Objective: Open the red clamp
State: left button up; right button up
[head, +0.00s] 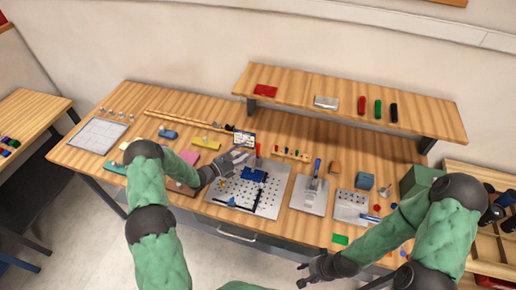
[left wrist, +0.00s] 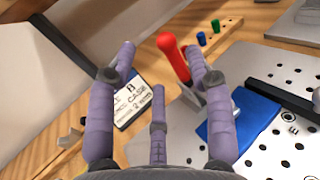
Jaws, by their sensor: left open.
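The red clamp handle (left wrist: 174,57) stands up in the left wrist view, leaning a little left, on a metal clamp body partly hidden by my finger. In the head view the red handle (head: 258,150) shows at the back edge of the perforated plate (head: 277,180). My left gripper (head: 240,156) is open beside the handle, its fingers spread. In the left wrist view my left gripper (left wrist: 160,75) has the handle near its right finger; contact cannot be told. My right gripper (head: 301,275) hangs in front of the table's front edge, empty, its fingers apart.
A blue block (left wrist: 255,115) and a black bar (left wrist: 285,97) lie on the plate near my left fingers. A second clamp with a blue handle (head: 317,167) stands to the right. A raised shelf (head: 430,115) spans the back.

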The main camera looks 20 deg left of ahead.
aim_at(258, 149)
pick_arm(q)
notch_tip(258, 149, down, 3)
jog(key=shift+s, duration=0.1)
jog(key=x, duration=0.5)
jog(key=shift+w+d, duration=0.25)
jog(key=shift+w, duration=0.05)
jog(key=shift+x, duration=0.95)
jog(key=shift+s, duration=0.1)
grip_shut()
